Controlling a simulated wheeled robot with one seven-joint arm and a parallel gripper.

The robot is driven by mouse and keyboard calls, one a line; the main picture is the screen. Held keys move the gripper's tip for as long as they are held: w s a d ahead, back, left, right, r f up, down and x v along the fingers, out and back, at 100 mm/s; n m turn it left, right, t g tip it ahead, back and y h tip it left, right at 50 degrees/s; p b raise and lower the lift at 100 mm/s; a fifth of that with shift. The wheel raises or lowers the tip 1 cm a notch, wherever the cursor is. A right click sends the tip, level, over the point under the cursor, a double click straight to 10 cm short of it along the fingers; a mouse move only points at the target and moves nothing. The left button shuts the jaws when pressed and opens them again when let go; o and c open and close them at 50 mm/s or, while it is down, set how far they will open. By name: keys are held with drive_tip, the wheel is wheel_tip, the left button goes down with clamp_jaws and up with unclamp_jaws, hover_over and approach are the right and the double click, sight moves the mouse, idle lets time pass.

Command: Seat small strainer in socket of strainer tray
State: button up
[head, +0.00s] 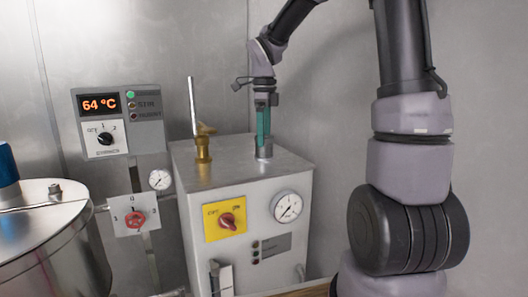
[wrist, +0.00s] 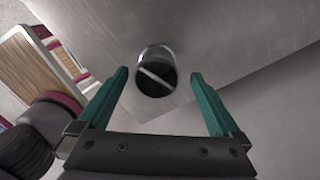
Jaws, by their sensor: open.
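My gripper (head: 263,138) points straight down over the top of a grey metal box machine, its green fingers close to a short round metal cylinder (head: 264,152). In the wrist view the two green fingers are spread apart, with nothing held between them. The cylinder (wrist: 156,72) shows just beyond and between the fingertips, as a round dark opening with a bright bar across it. Whether fingers and cylinder touch, I cannot tell. I cannot make out a small strainer or a strainer tray with its socket in either view.
On the box machine (head: 240,160) a brass valve with an upright handle (head: 203,145) stands left of the cylinder. A steel drum (head: 50,235) is at the far left, beside a red valve knob (head: 135,219). A wooden surface (wrist: 35,68) shows left in the wrist view.

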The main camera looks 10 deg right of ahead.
sight(264, 148)
drive_tip(key=shift+s+a+f, duration=0.1)
drive_tip(key=shift+s+f, duration=0.05)
drive_tip(key=shift+f, duration=2.1)
drive_tip(key=shift+c, duration=0.3)
